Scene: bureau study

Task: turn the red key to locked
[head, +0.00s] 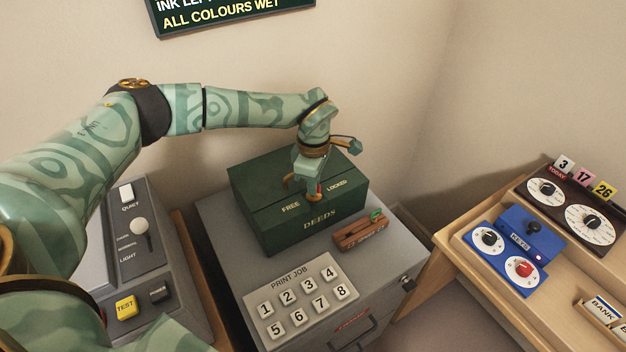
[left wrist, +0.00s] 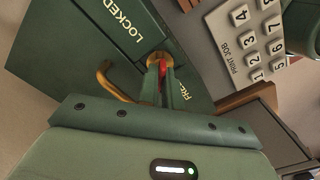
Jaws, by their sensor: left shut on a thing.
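The green DEEDS box (head: 262,228) stands on the grey cabinet, with FREE printed left and LOCKED printed right of the lock on its lid. My left gripper (head: 312,190) comes down from above onto the lock. In the left wrist view the gripper (left wrist: 160,80) is shut on the red key (left wrist: 162,72), which sits at the brass lock (left wrist: 157,57) between the two words. LOCKED is readable there, while FREE is partly covered. The fingers hide most of the key, so I cannot tell which word it points at. My right gripper is out of view.
On the cabinet (head: 222,215) are a PRINT JOB keypad (head: 337,292) and a brown wooden block (head: 360,236) with a green part. A grey console (head: 168,285) stands left. A desk with a blue KEYS panel (head: 488,263) and dials stands right.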

